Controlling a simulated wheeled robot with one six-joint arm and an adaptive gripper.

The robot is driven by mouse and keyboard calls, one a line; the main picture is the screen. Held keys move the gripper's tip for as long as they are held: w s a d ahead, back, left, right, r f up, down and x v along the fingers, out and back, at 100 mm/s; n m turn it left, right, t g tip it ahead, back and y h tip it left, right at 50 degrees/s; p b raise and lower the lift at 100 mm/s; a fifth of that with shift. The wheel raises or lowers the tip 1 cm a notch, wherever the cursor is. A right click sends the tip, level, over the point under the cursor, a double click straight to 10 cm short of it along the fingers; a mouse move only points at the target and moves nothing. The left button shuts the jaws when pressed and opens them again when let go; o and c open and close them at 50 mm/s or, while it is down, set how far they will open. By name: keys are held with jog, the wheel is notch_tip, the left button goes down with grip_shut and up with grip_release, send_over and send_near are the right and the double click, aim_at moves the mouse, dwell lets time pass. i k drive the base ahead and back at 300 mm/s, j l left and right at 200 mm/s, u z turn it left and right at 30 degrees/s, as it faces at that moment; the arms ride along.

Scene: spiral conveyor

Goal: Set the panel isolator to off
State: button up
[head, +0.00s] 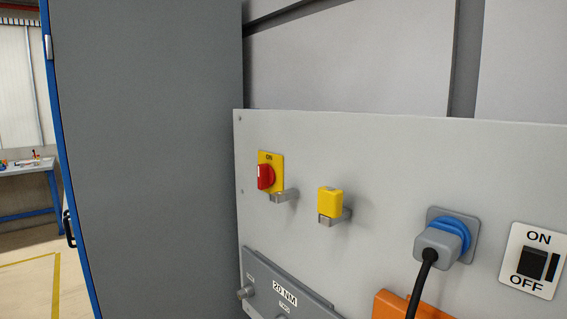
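The panel isolator is a red rotary handle (265,177) on a yellow plate (275,160), at the upper left of a light grey panel (370,150) in the head view. The word ON shows at the top of the plate. The handle stands roughly upright, with a pale mark on its left side. A small grey metal bracket (284,196) sticks out just below and right of the handle. My gripper is not in view.
A yellow padlock-like block (330,202) sits on another bracket to the right. Further right are a blue-grey plug (440,243) with a black cable and an ON/OFF rocker switch (533,264). A grey box (286,290) marked 20 NM and an orange part (400,306) are below.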

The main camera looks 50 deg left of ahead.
aim_at(266, 175)
jog(key=j+u, duration=0.1)
jog(key=j, duration=0.7)
jog(key=i+j+u, duration=0.1)
jog(key=j, duration=0.65)
jog(key=i+j+u, duration=0.1)
jog(key=j, duration=0.7)
